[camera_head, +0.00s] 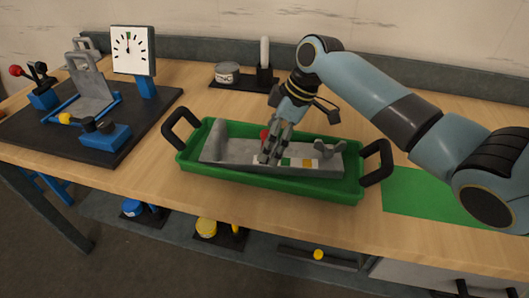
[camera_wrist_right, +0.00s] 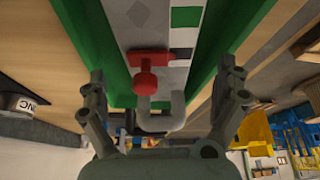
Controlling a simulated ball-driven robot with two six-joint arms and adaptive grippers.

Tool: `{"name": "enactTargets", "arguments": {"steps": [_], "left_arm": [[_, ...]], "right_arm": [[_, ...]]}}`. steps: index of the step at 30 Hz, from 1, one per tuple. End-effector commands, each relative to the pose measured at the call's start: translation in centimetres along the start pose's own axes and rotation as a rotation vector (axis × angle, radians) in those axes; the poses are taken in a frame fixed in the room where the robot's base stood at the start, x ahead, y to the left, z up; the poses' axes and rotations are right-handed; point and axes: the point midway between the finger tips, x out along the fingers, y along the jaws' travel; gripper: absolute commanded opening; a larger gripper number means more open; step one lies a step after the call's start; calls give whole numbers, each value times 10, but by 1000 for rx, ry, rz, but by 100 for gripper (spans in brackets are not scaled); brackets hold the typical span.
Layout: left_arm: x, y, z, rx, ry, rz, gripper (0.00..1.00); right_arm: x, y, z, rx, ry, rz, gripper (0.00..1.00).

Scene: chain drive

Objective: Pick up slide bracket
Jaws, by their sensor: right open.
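The slide bracket, which I take to be the long grey part (camera_head: 228,151), lies in a green tray (camera_head: 190,165). It has a raised left end, a wing-shaped piece on the right and white, green and yellow marks along it. My right gripper (camera_head: 271,157) points down over its middle and hides part of it. In the right wrist view the open fingers (camera_wrist_right: 162,72) stand apart on either side of a red knob (camera_wrist_right: 147,78) and a grey loop handle (camera_wrist_right: 163,122). Contact with either cannot be told. My left gripper is not in view.
The tray has black handles at both ends. A gauge fixture (camera_head: 133,50) stands on a dark mat at the left. A can (camera_head: 227,73) and a white stick in a black holder (camera_head: 264,60) stand behind. A green mat (camera_head: 425,195) lies at the right.

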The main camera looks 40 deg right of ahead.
Motion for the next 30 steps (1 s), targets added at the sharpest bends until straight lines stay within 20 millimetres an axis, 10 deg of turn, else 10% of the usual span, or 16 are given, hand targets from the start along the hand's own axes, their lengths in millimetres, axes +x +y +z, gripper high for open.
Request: {"name": "enactTargets", "arguments": {"steps": [18,30], "left_arm": [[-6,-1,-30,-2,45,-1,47],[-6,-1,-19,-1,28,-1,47]], "right_arm": [[50,2,7,1,-1,0,99],[49,2,7,1,-1,0,46]]}}
